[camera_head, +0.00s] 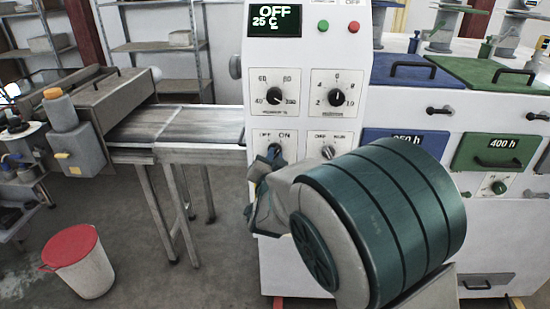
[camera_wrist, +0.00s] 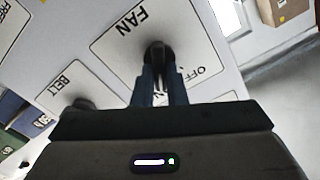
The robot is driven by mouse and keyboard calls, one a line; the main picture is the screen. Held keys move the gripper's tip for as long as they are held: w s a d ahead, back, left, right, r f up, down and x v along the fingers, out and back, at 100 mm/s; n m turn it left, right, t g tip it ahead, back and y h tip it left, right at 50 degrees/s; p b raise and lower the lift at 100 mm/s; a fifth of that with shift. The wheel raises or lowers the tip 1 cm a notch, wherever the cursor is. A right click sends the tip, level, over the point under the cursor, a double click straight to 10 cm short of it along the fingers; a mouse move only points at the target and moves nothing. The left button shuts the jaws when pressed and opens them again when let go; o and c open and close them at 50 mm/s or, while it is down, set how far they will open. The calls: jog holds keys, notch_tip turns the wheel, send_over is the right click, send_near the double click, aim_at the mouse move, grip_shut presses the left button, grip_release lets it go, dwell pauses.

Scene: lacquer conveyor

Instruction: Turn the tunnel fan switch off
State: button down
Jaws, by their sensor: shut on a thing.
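The fan switch is a dark knob (camera_wrist: 158,52) on a white plate labelled FAN, on the white control cabinet (camera_head: 253,90). In the head view its plate (camera_head: 262,136) reads OFF at the left and ON at the right. My gripper (camera_wrist: 159,72) is shut on the knob, one finger on each side, in the wrist view. In the head view my gripper (camera_head: 272,158) reaches the cabinet front and covers much of the knob and lower plate. The fingers hide part of the lettering. I cannot tell which way the knob points.
A second knob (camera_head: 328,152) sits right of the fan plate; the wrist view shows a BELT knob (camera_wrist: 84,103). Two dials are above, under a display (camera_head: 274,22) reading OFF and 25 C. A conveyor (camera_head: 190,130) stands left, a red-lidded bin (camera_head: 82,265) on the floor.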

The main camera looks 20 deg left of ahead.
jog(key=n, duration=0.4)
jog(key=n+p, duration=0.1)
jog(key=n, duration=0.4)
jog(key=n+p, duration=0.1)
jog(key=n, duration=0.3)
jog(key=shift+s+a+n, duration=0.1)
jog(key=shift+a+n, duration=0.2)
jog(key=shift+n, duration=0.1)
dwell(1.2)
jog(key=c, duration=1.5)
grip_release()
jog(key=shift+a, duration=0.1)
jog(key=shift+o, duration=0.2)
jog(key=b+v, duration=0.2)
jog(key=v, duration=1.2)
jog(key=shift+b, duration=0.3)
